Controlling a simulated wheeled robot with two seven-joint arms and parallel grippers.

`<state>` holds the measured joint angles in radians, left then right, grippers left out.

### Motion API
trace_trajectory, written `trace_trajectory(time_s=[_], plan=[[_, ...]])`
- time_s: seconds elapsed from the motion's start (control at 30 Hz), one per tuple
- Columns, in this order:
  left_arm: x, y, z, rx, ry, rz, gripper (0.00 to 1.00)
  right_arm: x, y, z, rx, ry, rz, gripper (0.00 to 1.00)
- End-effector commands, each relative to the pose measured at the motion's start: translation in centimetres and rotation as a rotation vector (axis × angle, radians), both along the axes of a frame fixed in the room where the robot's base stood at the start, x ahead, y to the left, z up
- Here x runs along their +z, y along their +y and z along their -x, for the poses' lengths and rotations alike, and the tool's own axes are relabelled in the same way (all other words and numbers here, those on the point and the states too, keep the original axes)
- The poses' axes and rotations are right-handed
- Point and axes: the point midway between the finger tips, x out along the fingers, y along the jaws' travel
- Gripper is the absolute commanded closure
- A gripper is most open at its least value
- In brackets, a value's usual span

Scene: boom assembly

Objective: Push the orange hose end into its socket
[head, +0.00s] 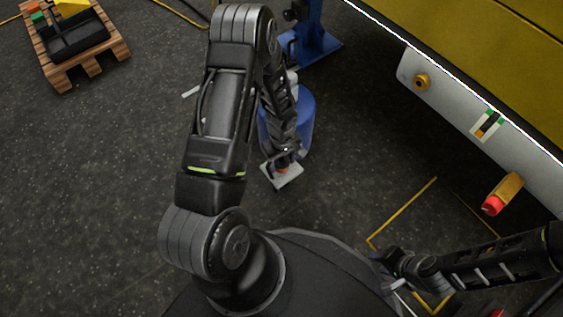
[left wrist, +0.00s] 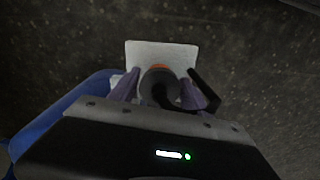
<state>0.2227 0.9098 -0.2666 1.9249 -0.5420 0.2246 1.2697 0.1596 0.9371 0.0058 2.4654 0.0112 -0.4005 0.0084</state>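The hose end is a dark cylinder (left wrist: 160,84) with an orange band (left wrist: 159,67), seen in the left wrist view against a pale square plate (left wrist: 178,50). My left gripper (left wrist: 159,88) has a finger close on each side of the cylinder and appears shut on it; a black loop curves at its right. In the head view, my left gripper (head: 282,160) is above the same plate (head: 284,178), with a little orange showing. Whether the orange end touches or enters the plate is hidden. My right gripper (head: 393,270) is at lower right, away from the plate; its fingers are unclear.
A yellow machine with a pale side panel (head: 450,95) fills the upper right; a red-tipped fitting (head: 495,203) sticks out. A pallet (head: 95,65) is upper left. Open floor lies left.

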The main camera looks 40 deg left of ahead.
Motion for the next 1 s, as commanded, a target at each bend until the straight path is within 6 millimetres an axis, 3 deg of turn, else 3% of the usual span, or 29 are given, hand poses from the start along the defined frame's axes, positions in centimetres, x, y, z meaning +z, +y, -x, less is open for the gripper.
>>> trace_trajectory(time_s=[0.5,0.77,1.0], plan=[[0.0,0.0,0.0,0.0,0.0,0.0,0.87,0.0,0.0,0.0,0.0,0.0,0.0,0.64],[0.2,0.0,0.0,0.0,-0.001,0.0,0.87,0.1,0.0,0.0,0.0,0.0,0.0,0.64],[3.0,0.0,-0.1,0.0,-0.002,0.0,0.87,1.6,0.0,0.2,0.003,0.005,-0.001,0.64]])
